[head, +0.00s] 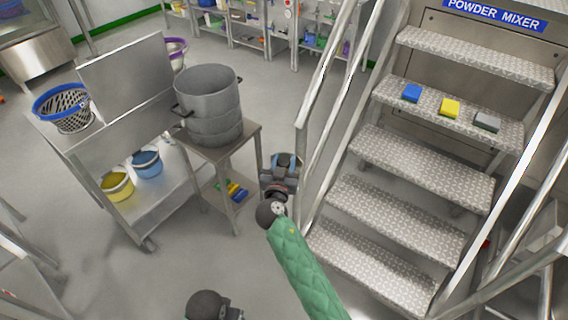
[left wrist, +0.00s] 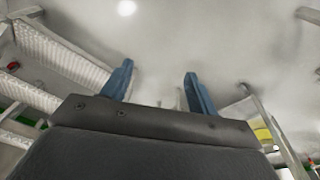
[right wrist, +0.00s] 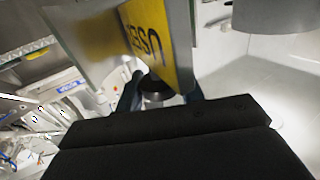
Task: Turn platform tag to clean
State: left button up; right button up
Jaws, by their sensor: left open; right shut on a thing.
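The platform tag (right wrist: 162,38) shows in the right wrist view as a yellow plate with dark letters, tilted and partly cut off by the top edge. A dark round knob (right wrist: 156,86) sits at its lower end, between the fingers of my right gripper (right wrist: 160,92), which is shut on it. In the head view my right gripper (head: 285,163) is beside the stair handrail, and it hides the tag there. My left gripper (left wrist: 160,80) is open and empty in the left wrist view, with its two blue fingers apart.
Metal stairs (head: 420,165) with handrails (head: 318,90) stand on the right, with blue, yellow and grey blocks on one tread. A small table (head: 250,135) with grey pots (head: 208,105) and a steel cart (head: 125,125) stand left.

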jog(key=shift+n+y, duration=0.5)
jog(key=shift+y, duration=0.3)
pick_arm(q)
notch_tip(320, 180, up, 2)
jog(key=shift+r, duration=0.1)
pick_arm(e)
jog(key=shift+d+r+n+y, duration=0.1)
jog(key=shift+n+y, duration=0.3)
jog(key=shift+y, duration=0.6)
pick_arm(q)
notch_tip(320, 180, down, 7)
jog(key=p, duration=0.1)
jog(key=shift+w, duration=0.15)
pick_arm(e)
jog(key=shift+n+y, duration=1.2)
jog(key=shift+y, duration=0.3)
jog(key=o, duration=1)
pick_arm(q)
jog(key=shift+a, duration=0.1)
